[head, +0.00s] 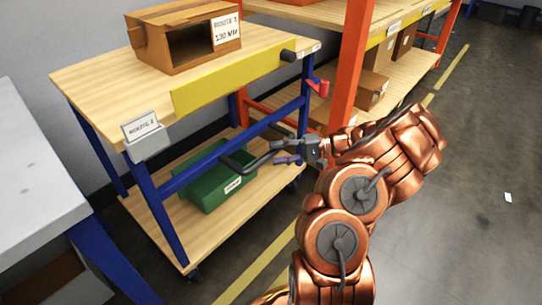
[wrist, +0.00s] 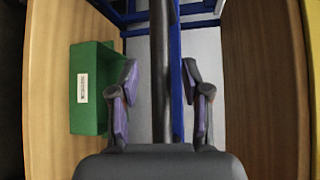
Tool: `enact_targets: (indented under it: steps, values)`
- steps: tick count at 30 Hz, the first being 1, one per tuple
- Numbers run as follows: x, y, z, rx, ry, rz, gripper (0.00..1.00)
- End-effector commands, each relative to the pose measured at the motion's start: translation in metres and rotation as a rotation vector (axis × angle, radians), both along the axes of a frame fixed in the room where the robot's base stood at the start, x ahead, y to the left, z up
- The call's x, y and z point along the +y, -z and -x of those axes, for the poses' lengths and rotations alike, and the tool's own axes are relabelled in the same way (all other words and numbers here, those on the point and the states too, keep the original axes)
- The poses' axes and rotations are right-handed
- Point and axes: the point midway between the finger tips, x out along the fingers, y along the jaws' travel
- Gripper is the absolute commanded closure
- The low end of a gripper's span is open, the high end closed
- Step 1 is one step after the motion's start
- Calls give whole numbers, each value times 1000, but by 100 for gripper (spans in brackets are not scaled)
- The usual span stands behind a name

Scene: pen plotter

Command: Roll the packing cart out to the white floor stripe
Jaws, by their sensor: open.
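The packing cart (head: 90,80) has a wooden top, a blue frame and a wooden lower shelf. A dark handle bar (head: 243,166) sticks out from its side facing me. My gripper (head: 276,151) is open at this bar. In the wrist view the dark bar (wrist: 159,60) runs between the two spread fingers, with gaps on both sides, and neither finger visibly presses on it. No white floor stripe is clear in view; only a small white patch (head: 508,197) shows on the floor at the right.
A cardboard box (head: 185,50) stands on the cart top, and a green bin (head: 205,190) on its lower shelf. An orange-framed rack (head: 350,60) stands close behind my arm. A grey table (head: 35,170) is at left. Yellow lines (head: 255,280) mark the floor; the right is open.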

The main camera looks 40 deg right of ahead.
Motion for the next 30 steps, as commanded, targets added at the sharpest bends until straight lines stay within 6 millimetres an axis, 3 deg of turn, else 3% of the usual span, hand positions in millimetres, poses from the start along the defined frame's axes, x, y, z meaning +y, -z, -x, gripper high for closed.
enact_targets:
  steps: [6, 15, 28, 30]
  values:
    - [19, 3, -11, -1, -2, -1, 52]
    - [21, 3, -13, -2, -1, 1, 54]
    - [21, 3, -12, -2, -1, 1, 98]
    - [21, 3, -12, -2, -1, 1, 100]
